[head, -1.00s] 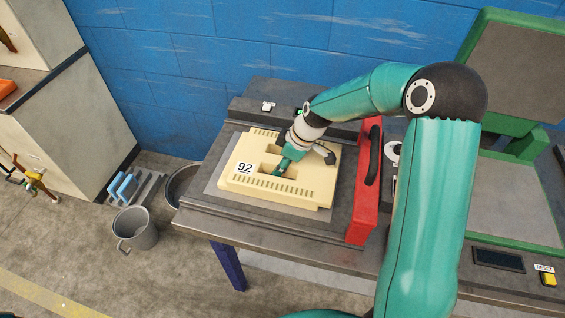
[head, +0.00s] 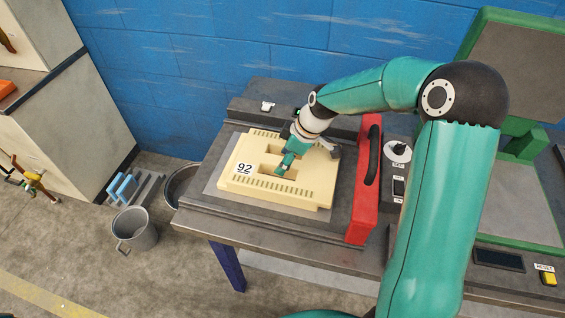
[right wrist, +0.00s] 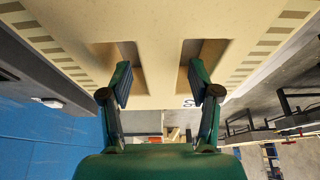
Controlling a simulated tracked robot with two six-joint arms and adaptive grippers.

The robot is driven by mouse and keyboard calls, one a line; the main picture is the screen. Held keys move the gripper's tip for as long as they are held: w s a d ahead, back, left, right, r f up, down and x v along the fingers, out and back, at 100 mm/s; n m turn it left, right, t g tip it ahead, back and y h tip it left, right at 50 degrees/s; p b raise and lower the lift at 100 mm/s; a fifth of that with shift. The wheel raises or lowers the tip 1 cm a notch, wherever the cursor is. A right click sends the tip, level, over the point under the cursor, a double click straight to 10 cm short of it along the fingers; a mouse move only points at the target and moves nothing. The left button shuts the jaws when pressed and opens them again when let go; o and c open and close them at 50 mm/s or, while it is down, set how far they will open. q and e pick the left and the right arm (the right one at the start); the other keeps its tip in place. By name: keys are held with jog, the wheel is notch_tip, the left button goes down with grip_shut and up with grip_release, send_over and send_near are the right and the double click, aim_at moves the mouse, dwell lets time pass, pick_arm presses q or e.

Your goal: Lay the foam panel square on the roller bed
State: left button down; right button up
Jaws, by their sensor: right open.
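The foam panel (head: 262,192), a cream block with two slots, slatted edges and a "92" label, lies flat on a grey sheet (head: 214,180) on the bed (head: 200,203) of the bench. No rollers can be made out. It looks about square to the bed. My right gripper (head: 287,166) is open over the panel's middle. In the right wrist view, the panel (right wrist: 160,50) fills the top. The gripper's fingers (right wrist: 161,88) are apart, one by each slot, with the bar between them and nothing gripped. My left gripper is not in view.
A red block with a black handle (head: 364,195) stands right of the panel. A joystick panel (head: 398,152) and a green-framed machine (head: 515,75) are further right. A blue wall (head: 170,60) is behind; a bucket (head: 134,230) stands on the floor at left.

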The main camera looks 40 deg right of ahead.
jog(key=v, duration=0.9)
